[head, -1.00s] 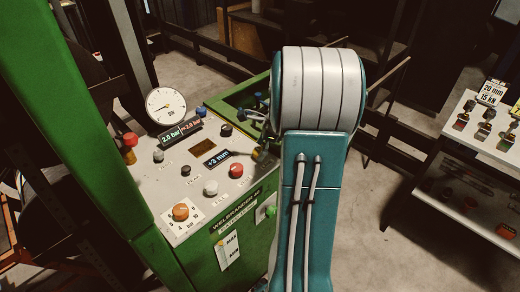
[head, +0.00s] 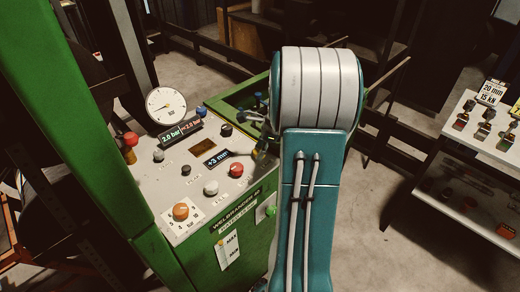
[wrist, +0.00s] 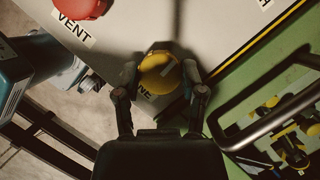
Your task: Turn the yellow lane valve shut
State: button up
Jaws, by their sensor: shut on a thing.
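The yellow valve knob (wrist: 158,72) is round and sits near the edge of the grey panel in the wrist view. My gripper (wrist: 160,80) has one finger on each side of it and is shut on it. A pale mark runs across the right part of the knob. A label below it is mostly covered; only its last letters show. In the head view the knob (head: 261,154) is small and dark at the panel's right edge, partly hidden by my gripper and arm.
A red VENT knob (wrist: 82,8) is at the upper left in the wrist view. The control panel (head: 190,182) also carries a gauge (head: 165,105), an orange knob (head: 181,211) and a red button (head: 236,170). A green machine frame (head: 85,120) rises at left. A shelf (head: 450,170) stands at right.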

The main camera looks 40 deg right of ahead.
jog(key=n, duration=0.2)
jog(key=n+g+y, duration=0.1)
jog(key=n, duration=0.1)
jog(key=shift+w+n+g, duration=0.1)
jog(key=shift+n+g, duration=0.2)
jog(key=shift+n, duration=0.1)
jog(key=n+g, duration=0.1)
jog(key=n, duration=0.3)
jog(key=shift+n+g, duration=0.3)
jog(key=shift+g, duration=0.1)
jog(key=n, duration=0.2)
jog(key=n+g, duration=0.1)
jog(key=n, duration=0.1)
jog(key=shift+w+g, duration=0.1)
jog(key=shift+g, duration=0.2)
jog(key=shift+n+g+h, duration=0.5)
jog(key=shift+n, duration=1.5)
jog(key=o, duration=1.1)
jog(key=shift+o, duration=0.2)
jog(key=v, duration=1.2)
jog(key=shift+w, duration=0.2)
